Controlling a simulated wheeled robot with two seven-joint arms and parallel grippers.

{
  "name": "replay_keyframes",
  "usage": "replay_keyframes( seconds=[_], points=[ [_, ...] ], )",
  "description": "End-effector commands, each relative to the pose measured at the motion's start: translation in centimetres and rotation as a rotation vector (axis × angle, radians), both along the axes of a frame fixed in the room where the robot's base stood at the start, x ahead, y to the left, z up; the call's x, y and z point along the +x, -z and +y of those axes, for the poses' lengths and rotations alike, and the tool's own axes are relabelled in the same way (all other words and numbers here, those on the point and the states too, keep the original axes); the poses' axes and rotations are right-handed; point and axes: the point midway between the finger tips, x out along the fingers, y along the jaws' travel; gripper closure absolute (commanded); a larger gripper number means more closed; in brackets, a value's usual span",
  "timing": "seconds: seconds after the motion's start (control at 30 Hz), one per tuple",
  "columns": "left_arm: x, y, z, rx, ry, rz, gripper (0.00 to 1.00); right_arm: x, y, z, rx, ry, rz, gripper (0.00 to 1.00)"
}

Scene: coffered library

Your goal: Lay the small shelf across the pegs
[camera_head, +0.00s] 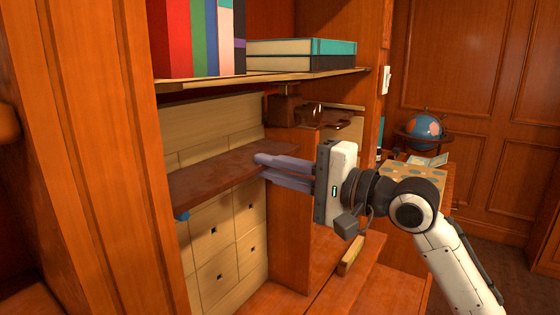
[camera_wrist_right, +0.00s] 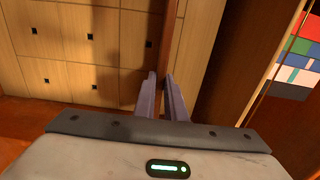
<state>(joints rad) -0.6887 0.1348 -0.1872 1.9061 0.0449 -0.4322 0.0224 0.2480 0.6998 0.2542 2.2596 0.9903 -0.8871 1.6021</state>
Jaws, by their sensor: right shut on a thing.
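The small shelf (camera_head: 220,172) is a dark brown board, roughly level in the bookcase bay in front of the pale panelled back. My right gripper (camera_head: 262,168) reaches in from the right and is shut on the board's right part, one finger above and one below. In the right wrist view the board (camera_wrist_right: 166,38) shows edge-on between the fingers (camera_wrist_right: 160,78). One blue peg (camera_head: 182,216) shows just under the board's left front end; I cannot tell whether they touch. Other pegs are hidden or not visible. My left gripper is not in view.
A fixed shelf (camera_head: 270,80) above holds upright books (camera_head: 205,40) and two flat books (camera_head: 300,55). The back panel (camera_head: 225,240) has several square holes. The bay's left upright (camera_head: 100,150) stands close to the board. A globe (camera_head: 424,130) stands behind my right arm.

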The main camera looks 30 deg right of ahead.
Motion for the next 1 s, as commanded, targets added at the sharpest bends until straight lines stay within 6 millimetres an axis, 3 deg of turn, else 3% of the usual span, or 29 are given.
replay_keyframes(
  seconds=[1.0],
  points=[
    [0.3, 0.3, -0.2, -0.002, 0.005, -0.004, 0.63, 0.1, 0.9, 0.0, 0.001, 0.001, -0.004, 1.00]
  ],
)
